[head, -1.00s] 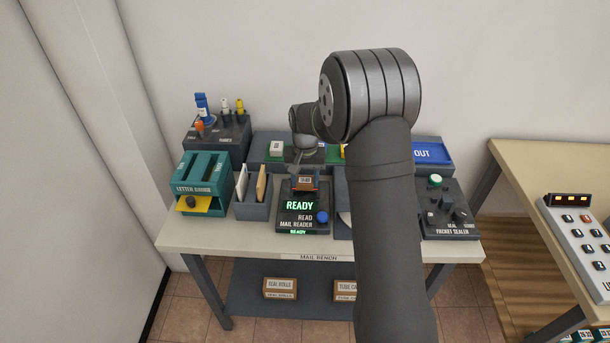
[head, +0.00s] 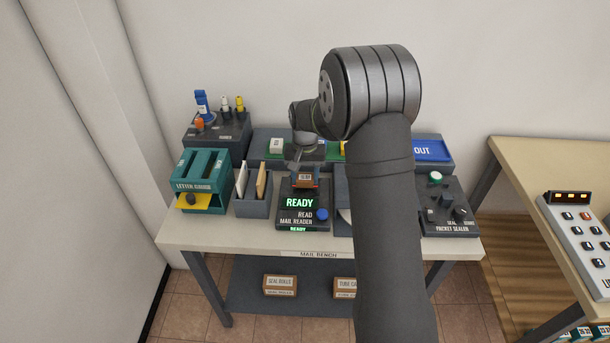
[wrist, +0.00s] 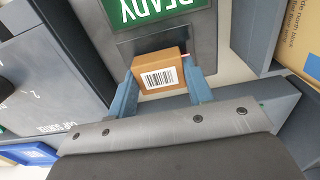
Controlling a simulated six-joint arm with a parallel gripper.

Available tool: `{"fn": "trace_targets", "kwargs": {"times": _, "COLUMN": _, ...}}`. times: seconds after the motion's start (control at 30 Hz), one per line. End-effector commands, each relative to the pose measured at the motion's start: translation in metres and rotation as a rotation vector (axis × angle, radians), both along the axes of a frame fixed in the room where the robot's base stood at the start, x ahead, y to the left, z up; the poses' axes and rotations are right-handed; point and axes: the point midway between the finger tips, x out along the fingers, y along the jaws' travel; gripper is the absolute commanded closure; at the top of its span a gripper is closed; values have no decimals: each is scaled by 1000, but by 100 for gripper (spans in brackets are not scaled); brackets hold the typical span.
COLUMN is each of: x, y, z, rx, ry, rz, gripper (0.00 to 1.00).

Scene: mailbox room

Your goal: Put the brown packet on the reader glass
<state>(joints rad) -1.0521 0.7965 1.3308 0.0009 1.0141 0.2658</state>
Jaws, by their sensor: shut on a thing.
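The brown packet (head: 304,180), a small box with a white barcode label, is between the fingers of my gripper (wrist: 164,84), which is shut on it. It also shows in the wrist view (wrist: 160,74). The mail reader (head: 303,214) has a green READY screen and a blue button. The packet is at the reader's back part, over or on its dark glass (wrist: 150,42); I cannot tell whether it touches. In the wrist view, the packet and fingers hide part of the glass.
A grey bin (head: 252,206) with envelopes and a teal letter sorter (head: 200,178) stand left of the reader. The packet sealer (head: 446,208) and blue OUT tray (head: 430,150) are at right. My arm hides part of the bench.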

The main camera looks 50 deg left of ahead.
Motion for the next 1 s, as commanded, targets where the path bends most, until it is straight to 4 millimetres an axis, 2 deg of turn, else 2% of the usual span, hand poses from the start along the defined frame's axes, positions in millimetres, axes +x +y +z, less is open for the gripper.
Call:
{"fn": "trace_targets", "kwargs": {"times": 0.6, "x": 0, "y": 0, "z": -13, "rx": -1, "ry": 1, "rz": 0, "gripper": 76}}
{"fn": "trace_targets", "kwargs": {"times": 0.9, "x": 0, "y": 0, "z": -12, "rx": 0, "ry": 0, "rz": 0, "gripper": 76}}
{"fn": "trace_targets", "kwargs": {"times": 0.93, "x": 0, "y": 0, "z": -12, "rx": 0, "ry": 0, "rz": 0, "gripper": 52}}
{"fn": "trace_targets", "kwargs": {"times": 1.0, "x": 0, "y": 0, "z": -12, "rx": 0, "ry": 0, "rz": 0, "gripper": 38}}
